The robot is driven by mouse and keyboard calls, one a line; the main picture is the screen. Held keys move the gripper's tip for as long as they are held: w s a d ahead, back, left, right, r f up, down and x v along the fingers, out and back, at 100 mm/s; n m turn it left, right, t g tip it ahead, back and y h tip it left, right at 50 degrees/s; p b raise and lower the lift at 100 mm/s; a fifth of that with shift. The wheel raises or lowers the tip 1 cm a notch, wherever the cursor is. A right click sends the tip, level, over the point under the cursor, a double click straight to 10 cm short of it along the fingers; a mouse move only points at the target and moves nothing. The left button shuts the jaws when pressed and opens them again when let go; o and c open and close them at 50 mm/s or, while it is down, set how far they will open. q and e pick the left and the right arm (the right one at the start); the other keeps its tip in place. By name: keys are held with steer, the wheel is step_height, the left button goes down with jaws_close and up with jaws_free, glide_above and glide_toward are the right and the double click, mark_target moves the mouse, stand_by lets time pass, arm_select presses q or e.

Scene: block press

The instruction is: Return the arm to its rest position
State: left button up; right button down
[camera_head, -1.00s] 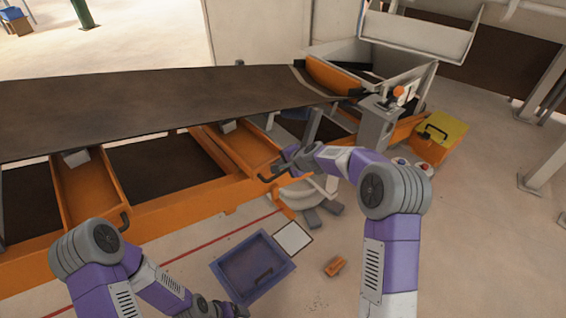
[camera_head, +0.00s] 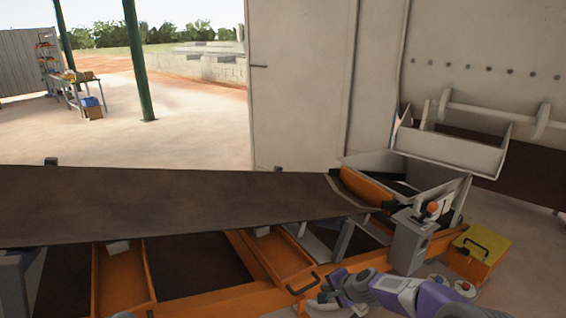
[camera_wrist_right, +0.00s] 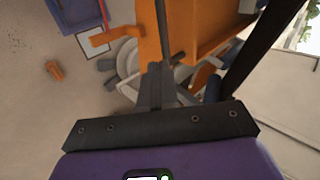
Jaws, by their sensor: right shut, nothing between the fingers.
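My right arm with purple covers comes in at the lower right of the head view. Its gripper (camera_head: 328,297) is low, in front of the orange press frame (camera_head: 225,301) and close to a dark handle on it. In the right wrist view its fingers (camera_wrist_right: 155,72) are together with nothing between them. Whether the fingers touch the frame or handle cannot be told. My left gripper is out of view.
A brown conveyor belt (camera_head: 170,205) runs across the middle to a hopper. A control box with an orange knob (camera_head: 412,240) and a yellow box (camera_head: 475,256) stand right.

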steer(key=s+a+f+n+g+h, duration=0.15)
steer(key=s+f+n+g, duration=0.3)
steer(key=s+f, duration=1.35)
steer(key=s+a+f+n+g, duration=0.1)
steer(key=s+a+f+n, duration=0.1)
steer(key=s, duration=0.5)
steer(key=s+a+f+n+g+y, duration=0.1)
steer(key=s+f, duration=0.3)
steer(key=s, duration=0.4)
steer(key=shift+a+f+n, duration=0.35)
steer(key=shift+a+n, duration=0.3)
steer(key=shift+a, duration=0.2)
steer(key=shift+s+g+y, duration=0.1)
steer(key=shift+g+y, duration=0.15)
